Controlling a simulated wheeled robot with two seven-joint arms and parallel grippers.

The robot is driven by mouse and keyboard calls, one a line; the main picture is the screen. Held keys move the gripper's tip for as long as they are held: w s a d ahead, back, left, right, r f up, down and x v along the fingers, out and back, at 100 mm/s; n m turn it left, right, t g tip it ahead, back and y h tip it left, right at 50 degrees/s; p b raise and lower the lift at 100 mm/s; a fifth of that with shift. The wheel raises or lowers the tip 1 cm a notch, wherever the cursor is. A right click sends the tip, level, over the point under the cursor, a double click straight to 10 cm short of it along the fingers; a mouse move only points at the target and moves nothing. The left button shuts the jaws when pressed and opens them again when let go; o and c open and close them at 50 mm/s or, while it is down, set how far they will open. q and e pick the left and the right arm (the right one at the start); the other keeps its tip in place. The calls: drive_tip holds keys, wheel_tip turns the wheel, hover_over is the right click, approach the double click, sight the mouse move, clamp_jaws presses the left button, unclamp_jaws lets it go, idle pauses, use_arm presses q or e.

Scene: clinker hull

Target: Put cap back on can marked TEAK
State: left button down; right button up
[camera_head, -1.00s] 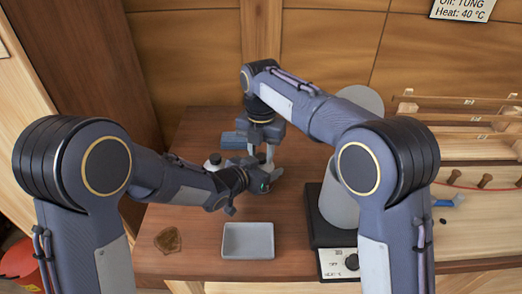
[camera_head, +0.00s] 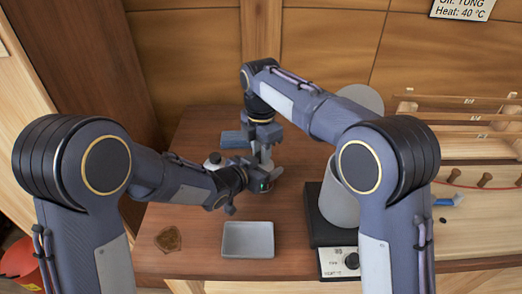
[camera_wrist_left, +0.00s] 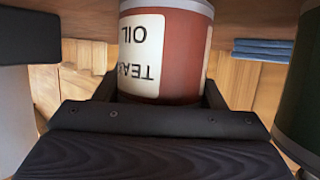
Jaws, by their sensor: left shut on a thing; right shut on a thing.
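The can marked TEAK OIL (camera_wrist_left: 165,50) is red-brown with a cream label, which reads upside down in the left wrist view. My left gripper (camera_head: 264,180) is shut around the can, with a dark finger on each side of it in the left wrist view (camera_wrist_left: 160,100). In the head view the can is mostly hidden by the grippers. My right gripper (camera_head: 264,152) points down just above the left one, its fingers close together. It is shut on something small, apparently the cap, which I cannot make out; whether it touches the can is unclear.
A grey tray (camera_head: 248,253) and a brown piece (camera_head: 168,239) lie at the table's front. A hot plate (camera_head: 338,264) bearing a grey cylinder (camera_head: 338,208) stands right. A folded blue cloth (camera_head: 231,138) lies behind. A dark green object (camera_wrist_left: 303,105) is beside the can.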

drive_tip(key=o, duration=1.1)
drive_tip(key=shift+r, duration=2.3)
drive_tip(key=shift+c, duration=0.3)
drive_tip(key=n, duration=0.2)
drive_tip(key=shift+s+a+r+n, duration=0.15)
drive_tip(key=shift+a+r+n, duration=0.15)
drive_tip(key=shift+r+n, duration=0.7)
drive_tip(key=shift+n, duration=0.4)
drive_tip(key=shift+d+r+n, duration=0.3)
drive_tip(key=shift+r+n, duration=0.4)
drive_tip(key=shift+n, duration=0.2)
